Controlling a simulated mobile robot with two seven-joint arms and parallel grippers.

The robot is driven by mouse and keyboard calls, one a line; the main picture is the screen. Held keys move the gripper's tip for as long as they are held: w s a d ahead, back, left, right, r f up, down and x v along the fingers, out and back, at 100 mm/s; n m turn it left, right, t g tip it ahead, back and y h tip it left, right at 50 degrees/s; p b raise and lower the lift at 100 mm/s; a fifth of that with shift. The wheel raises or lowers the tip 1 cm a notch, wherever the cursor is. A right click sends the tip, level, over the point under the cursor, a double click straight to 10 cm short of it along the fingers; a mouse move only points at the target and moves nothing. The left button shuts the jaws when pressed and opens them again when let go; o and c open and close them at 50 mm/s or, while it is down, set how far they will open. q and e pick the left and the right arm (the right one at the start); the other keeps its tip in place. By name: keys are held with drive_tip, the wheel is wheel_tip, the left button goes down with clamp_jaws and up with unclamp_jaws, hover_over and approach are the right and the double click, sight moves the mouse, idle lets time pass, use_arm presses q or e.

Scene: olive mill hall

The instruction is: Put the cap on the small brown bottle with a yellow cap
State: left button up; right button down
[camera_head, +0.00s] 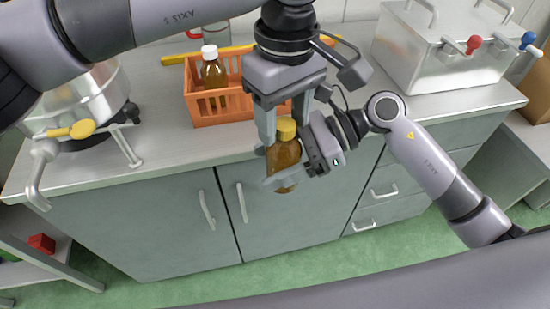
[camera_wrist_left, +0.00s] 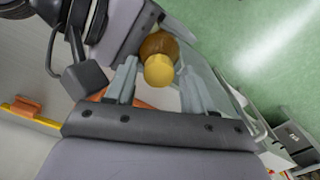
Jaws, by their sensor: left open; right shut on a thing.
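The small brown bottle (camera_head: 284,157) is held upright in front of the counter's front edge by my right gripper (camera_head: 283,178), which is shut on its body. The yellow cap (camera_head: 286,128) sits at the top of the bottle; whether it is screwed tight cannot be told. My left gripper (camera_head: 284,122) points down from above with its fingers open, one to each side of the cap. In the left wrist view the yellow cap (camera_wrist_left: 159,70) shows between the open fingers (camera_wrist_left: 156,85), with the brown bottle (camera_wrist_left: 159,45) behind it.
An orange crate (camera_head: 227,118) on the counter (camera_head: 165,150) holds a brown bottle with a white cap (camera_head: 213,70). A steel pot with a tap (camera_head: 85,105) stands left, a metal box with red and blue taps (camera_head: 425,55) right. Cabinet doors (camera_head: 150,225) lie below.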

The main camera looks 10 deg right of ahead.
use_arm(q)
drive_tip(key=shift+d+r, duration=0.1)
drive_tip(key=shift+r, duration=2.2)
drive_tip(key=shift+c, duration=0.2)
drive_tip(key=n, duration=0.4)
drive_tip(key=shift+r, duration=0.35)
drive_tip(key=n, duration=0.2)
drive_tip(key=r+n, duration=0.1)
drive_tip(key=n, duration=0.1)
drive_tip(key=shift+n, duration=0.3)
drive_tip(key=n, duration=0.4)
drive_tip(key=shift+r+n, duration=0.3)
drive_tip(key=shift+r, duration=0.1)
drive_tip(key=n, duration=0.2)
drive_tip(key=r+n, duration=0.1)
drive_tip(key=n, duration=0.1)
drive_tip(key=shift+f, duration=0.15)
